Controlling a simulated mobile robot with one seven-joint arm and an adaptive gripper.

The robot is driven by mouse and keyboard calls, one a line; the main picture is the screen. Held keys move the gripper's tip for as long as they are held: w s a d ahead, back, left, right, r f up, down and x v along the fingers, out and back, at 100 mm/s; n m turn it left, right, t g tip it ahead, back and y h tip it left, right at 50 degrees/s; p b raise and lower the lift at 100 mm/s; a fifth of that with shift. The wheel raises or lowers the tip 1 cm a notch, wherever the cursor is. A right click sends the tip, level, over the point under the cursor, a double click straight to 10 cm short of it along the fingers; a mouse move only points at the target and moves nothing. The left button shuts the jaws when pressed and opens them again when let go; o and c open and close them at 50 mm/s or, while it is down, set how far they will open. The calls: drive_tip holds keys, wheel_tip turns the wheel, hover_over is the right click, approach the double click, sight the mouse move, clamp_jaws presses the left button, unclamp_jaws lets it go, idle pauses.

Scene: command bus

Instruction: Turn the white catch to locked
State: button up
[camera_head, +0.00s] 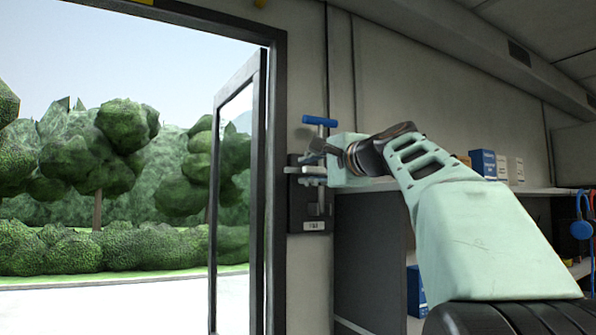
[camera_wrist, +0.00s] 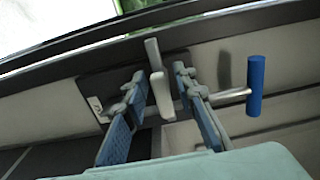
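The white catch (camera_wrist: 161,94) is a pale, slim lever on a dark mounting plate (camera_wrist: 92,85) beside the door opening. In the wrist view it stands between the two fingers of my gripper (camera_wrist: 159,76), with narrow gaps showing on both sides. The fingers are apart, and I see no clear grip on the catch. In the head view my gripper (camera_head: 306,160) is at the dark plate (camera_head: 296,212), and I cannot pick out the catch clearly there. A small label (camera_head: 314,226) is low on the plate; its text is too small to read.
A blue handle (camera_head: 320,120) on a rod sticks out just above my gripper; it also shows at the right of the wrist view (camera_wrist: 256,86). The framed door (camera_head: 259,190) stands open at left. Shelves with boxes (camera_head: 483,163) are at right.

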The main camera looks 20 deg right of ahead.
drive_tip(key=shift+s, duration=0.15)
drive_tip(key=s+d, duration=0.1)
drive_tip(key=s, duration=0.6)
drive_tip(key=shift+d, duration=0.2)
idle(0.4)
